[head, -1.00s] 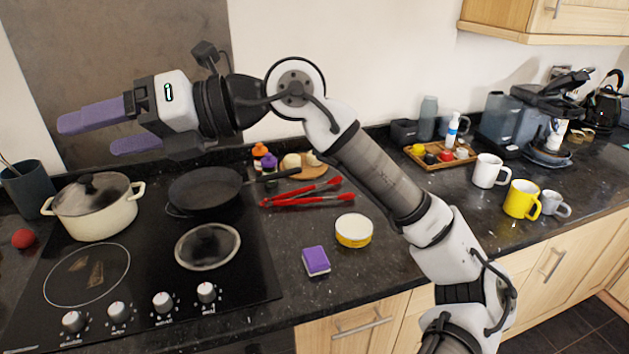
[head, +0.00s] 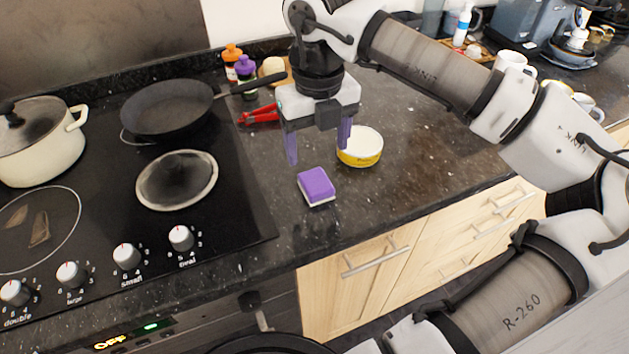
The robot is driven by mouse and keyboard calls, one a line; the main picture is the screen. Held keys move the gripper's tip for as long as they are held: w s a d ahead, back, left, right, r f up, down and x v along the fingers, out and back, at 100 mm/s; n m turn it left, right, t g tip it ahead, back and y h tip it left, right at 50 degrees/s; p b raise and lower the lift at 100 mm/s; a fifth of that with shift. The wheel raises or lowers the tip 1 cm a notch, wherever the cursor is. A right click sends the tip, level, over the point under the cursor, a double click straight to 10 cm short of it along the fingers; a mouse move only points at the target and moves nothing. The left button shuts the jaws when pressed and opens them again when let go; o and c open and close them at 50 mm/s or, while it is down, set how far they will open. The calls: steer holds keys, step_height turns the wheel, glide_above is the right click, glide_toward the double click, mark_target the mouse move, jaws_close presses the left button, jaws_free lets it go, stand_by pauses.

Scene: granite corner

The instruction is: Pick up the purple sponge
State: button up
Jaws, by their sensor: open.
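The purple sponge (head: 316,186) has a white underside and lies flat on the dark granite worktop in the head view, right of the hob and near the front edge. My gripper (head: 319,155) points down with its two purple fingers spread apart. It is open and empty. In the picture its fingertips are just above and behind the sponge, and they do not appear to touch it. The exact height of the fingers over the worktop is hard to tell.
A yellow and white tub (head: 360,148) stands right behind the sponge, close to the right finger. Red tongs (head: 259,116) lie behind my gripper, partly hidden. A black pan (head: 168,108) and a cream pot (head: 42,150) stand on the hob. The worktop left of the sponge is clear.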

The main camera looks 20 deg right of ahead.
mark_target(317, 182)
step_height(317, 182, down, 4)
steer(key=shift+r, duration=0.2)
steer(key=shift+s+a+f+p, duration=0.1)
steer(key=shift+f+p, duration=0.5)
steer(key=shift+f, duration=0.8)
steer(key=shift+s+f+p, duration=0.1)
steer(key=shift+f+p, duration=0.5)
steer(key=shift+f, duration=0.75)
steer(key=shift+c, duration=0.3)
steer(key=c, duration=1.1)
steer(key=shift+o, duration=0.2)
steer(key=shift+w+r, duration=0.1)
steer(key=shift+r, duration=0.1)
step_height(317, 182, up, 20)
steer(key=b, duration=0.3)
steer(key=shift+f, duration=0.1)
